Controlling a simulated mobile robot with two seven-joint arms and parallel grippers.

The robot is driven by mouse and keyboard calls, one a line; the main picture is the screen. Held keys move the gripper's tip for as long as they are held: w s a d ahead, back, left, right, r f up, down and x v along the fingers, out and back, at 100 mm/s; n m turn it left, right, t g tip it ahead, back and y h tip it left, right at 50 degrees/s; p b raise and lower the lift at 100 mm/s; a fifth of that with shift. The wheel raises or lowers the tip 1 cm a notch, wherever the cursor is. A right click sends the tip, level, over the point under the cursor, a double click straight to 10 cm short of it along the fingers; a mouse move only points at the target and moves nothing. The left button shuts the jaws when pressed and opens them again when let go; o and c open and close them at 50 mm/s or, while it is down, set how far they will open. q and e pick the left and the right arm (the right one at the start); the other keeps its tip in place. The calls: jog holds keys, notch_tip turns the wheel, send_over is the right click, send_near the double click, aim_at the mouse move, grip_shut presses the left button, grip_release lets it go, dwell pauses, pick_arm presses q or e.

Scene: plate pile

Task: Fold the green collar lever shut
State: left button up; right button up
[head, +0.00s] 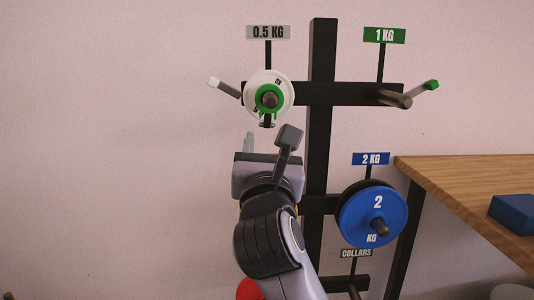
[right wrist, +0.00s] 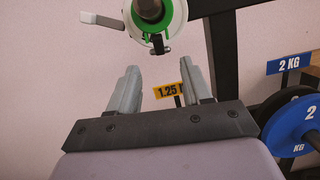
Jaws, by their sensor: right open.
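The green collar (head: 259,97) sits around the 0.5 kg peg, in front of a white plate (head: 285,84). It also shows at the top of the right wrist view (right wrist: 138,30). A small dark clamp part (right wrist: 159,45) hangs below the ring; whether this is the lever, and how far it is folded, I cannot tell. My right gripper (right wrist: 162,82) is open and empty, its two grey fingers apart just below the collar and not visibly touching it. In the head view the right gripper (head: 266,143) is partly hidden by my own wrist. My left gripper is not in view.
A white-tipped bar (head: 226,89) juts left beside the plate. The 1 kg peg (head: 396,99) is bare. A blue 2 kg plate (head: 360,215) hangs lower right. A 1.25 sign (right wrist: 167,90) shows between my fingers. A wooden table (head: 470,185) stands right; the left is clear.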

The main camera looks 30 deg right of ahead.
aim_at(267, 127)
jog(key=shift+p+x, duration=0.85)
jog(key=shift+x, duration=1.35)
jog(key=c, duration=0.5)
